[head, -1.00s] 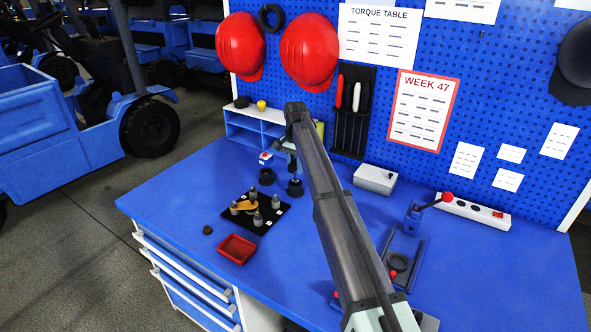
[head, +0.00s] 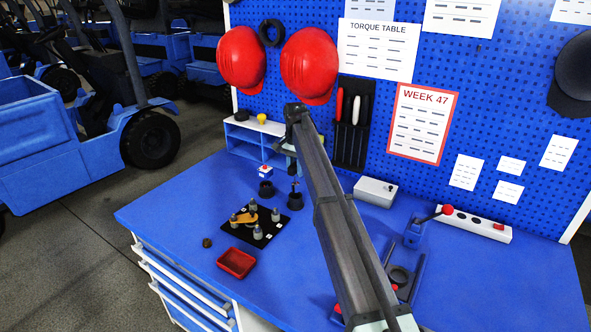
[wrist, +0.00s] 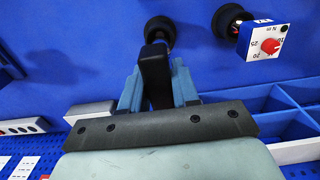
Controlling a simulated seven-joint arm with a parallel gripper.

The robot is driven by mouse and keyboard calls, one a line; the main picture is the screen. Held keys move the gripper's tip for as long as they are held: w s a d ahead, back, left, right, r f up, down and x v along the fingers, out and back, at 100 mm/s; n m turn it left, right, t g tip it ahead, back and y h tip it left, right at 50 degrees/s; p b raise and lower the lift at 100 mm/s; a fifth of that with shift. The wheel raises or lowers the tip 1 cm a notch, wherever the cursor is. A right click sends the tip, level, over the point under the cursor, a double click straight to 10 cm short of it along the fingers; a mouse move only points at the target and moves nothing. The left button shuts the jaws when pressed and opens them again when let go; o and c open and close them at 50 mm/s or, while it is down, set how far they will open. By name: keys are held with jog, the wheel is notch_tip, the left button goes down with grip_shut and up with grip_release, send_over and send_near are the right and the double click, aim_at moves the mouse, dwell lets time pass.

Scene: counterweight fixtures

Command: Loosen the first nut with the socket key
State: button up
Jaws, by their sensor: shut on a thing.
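My gripper (head: 290,160) is above the dark cup (head: 295,203) at the back middle of the bench, partly hidden by my arm. In the wrist view its blue fingers (wrist: 157,88) are shut on the black handle of the socket key (wrist: 154,68). The key's thin shaft (head: 295,186) points down at that cup; I cannot tell whether its tip is still inside. Several grey posts with nuts stand on a black plate (head: 267,239) left of the cup, one nut (head: 253,206) at the back. A tan clamp piece (head: 243,219) lies among them.
A second dark cup (head: 266,189) and a small torque dial box (head: 264,171) stand beside the key. A red tray (head: 236,263) and a small dark round piece (head: 207,243) lie near the plate. A white shelf (head: 240,140) is behind; a grey box (head: 375,191) stands to the right.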

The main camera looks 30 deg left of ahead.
grip_shut()
jog(key=shift+s+a, duration=0.3)
jog(key=s+a+r+m, duration=0.2)
jog(key=s+a, duration=0.3)
jog(key=s, duration=0.5)
jog(key=s+a+r+m, duration=0.2)
jog(key=s+a, duration=0.3)
jog(key=s, duration=0.6)
jog(key=shift+a+r+m, duration=0.2)
jog(key=shift+r+m, duration=0.1)
jog(key=shift+r, duration=0.55)
